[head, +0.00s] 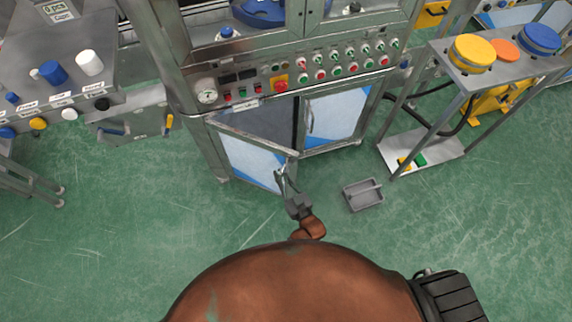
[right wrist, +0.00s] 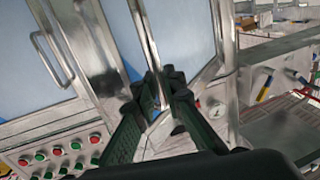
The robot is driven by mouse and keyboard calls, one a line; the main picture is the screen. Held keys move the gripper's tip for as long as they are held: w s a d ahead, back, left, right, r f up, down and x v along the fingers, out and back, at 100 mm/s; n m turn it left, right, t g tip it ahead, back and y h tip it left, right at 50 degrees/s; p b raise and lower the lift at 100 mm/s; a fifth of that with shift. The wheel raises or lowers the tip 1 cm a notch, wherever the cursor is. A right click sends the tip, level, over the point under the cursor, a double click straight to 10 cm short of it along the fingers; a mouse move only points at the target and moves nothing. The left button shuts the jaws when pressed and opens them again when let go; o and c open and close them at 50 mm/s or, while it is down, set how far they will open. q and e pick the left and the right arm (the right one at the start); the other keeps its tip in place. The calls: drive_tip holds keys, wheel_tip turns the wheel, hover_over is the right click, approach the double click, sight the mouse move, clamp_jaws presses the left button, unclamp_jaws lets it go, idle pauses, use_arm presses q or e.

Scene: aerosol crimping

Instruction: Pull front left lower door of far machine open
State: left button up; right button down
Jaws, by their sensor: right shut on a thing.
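The far machine's front left lower door (head: 250,158), a metal frame with a blue and white pane, stands partly open. Its free edge is swung out towards me, and a dark gap shows behind it. My right gripper (head: 284,180) is at the free edge of this door, shut on its handle. In the right wrist view my right gripper's dark fingers (right wrist: 162,92) close at the door's metal edge and hide most of the handle. My left gripper is not in view.
The right lower door (head: 337,112) looks shut. A control panel (head: 300,75) with several knobs is above the doors. A small grey tray (head: 363,195) lies on the green floor right of my gripper. A stand (head: 500,58) with coloured caps is at the right.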

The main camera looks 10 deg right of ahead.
drive_tip(key=shift+s+a+f+p, duration=0.1)
drive_tip(key=shift+s+a+p, duration=0.05)
drive_tip(key=shift+s+a, duration=0.45)
drive_tip(key=shift+s+a+p, duration=0.15)
drive_tip(key=shift+s+a, duration=0.2)
drive_tip(key=shift+s, duration=0.3)
drive_tip(key=c, duration=2)
unclamp_jaws()
drive_tip(key=shift+a, duration=0.15)
drive_tip(key=shift+c, duration=0.2)
drive_tip(key=shift+s, duration=0.1)
drive_tip(key=v, duration=1.1)
drive_tip(key=shift+s, duration=0.4)
